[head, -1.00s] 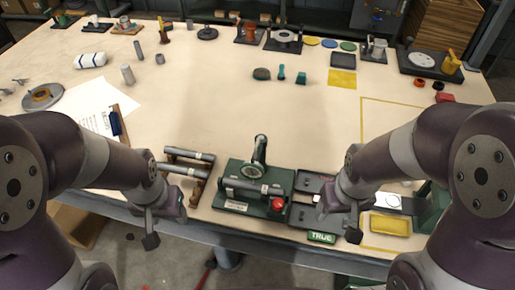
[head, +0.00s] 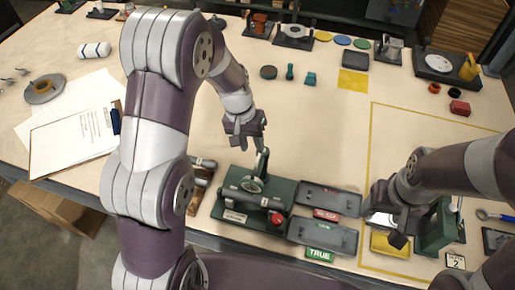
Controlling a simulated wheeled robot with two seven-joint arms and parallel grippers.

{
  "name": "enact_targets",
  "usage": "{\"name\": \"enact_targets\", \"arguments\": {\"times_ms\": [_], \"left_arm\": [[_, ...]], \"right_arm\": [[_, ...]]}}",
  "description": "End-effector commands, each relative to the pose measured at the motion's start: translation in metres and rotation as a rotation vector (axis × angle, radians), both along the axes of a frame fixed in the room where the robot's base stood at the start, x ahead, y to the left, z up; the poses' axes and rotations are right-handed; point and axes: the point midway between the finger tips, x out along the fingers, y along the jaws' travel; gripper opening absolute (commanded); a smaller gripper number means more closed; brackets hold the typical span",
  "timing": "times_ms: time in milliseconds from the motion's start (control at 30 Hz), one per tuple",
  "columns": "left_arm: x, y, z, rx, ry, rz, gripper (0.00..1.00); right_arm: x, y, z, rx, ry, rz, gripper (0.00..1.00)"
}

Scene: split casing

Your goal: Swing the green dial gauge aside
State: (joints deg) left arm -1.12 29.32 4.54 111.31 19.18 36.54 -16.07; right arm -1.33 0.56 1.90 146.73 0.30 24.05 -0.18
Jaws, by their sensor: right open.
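The green dial gauge stand (head: 228,209) sits near the front edge of the table. Its round dial (head: 252,184) and dark upright arm (head: 263,162) stand over a grey cylinder (head: 246,198) lying across the base. A red knob (head: 277,219) is at its right front. My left gripper (head: 247,143) points down just behind the upright arm, close to its top. I cannot tell whether it touches the arm or how far its jaws are apart. My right gripper (head: 388,232) is open, low over the front right, by a yellow pad (head: 390,246), well away from the gauge.
Two grey trays, one with a red label (head: 326,214) and one with a green TRUE label (head: 319,254), lie right of the gauge. A rack with cylinders (head: 203,163) is at its left, partly hidden by my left arm.

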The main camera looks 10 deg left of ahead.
Motion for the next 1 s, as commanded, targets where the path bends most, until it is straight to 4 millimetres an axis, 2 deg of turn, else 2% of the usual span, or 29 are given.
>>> {"name": "enact_targets", "arguments": {"times_ms": [100,233,567,667,700,1000], "left_arm": [[-0.001,-0.005,-0.024,0.001,0.005,-0.001,0.36],[0.000,-0.009,-0.041,0.000,0.001,-0.002,0.36],[0.000,-0.010,-0.049,0.001,-0.001,0.000,0.36],[0.000,-0.010,-0.049,0.001,-0.001,0.000,0.07],[0.000,-0.010,-0.049,0.001,-0.001,0.000,0.00],[0.001,-0.009,-0.048,0.001,-0.003,0.000,0.00]], "right_arm": [[0.000,0.000,0.007,0.000,0.000,0.000,0.65],[0.000,0.000,0.009,0.000,0.000,0.000,0.65],[0.000,0.000,0.008,0.000,0.000,0.000,0.65],[0.000,0.000,0.008,0.000,0.000,0.000,0.65],[0.000,0.000,0.008,0.000,0.000,0.000,0.65],[0.000,0.000,0.008,0.000,0.000,0.000,0.65]]}}
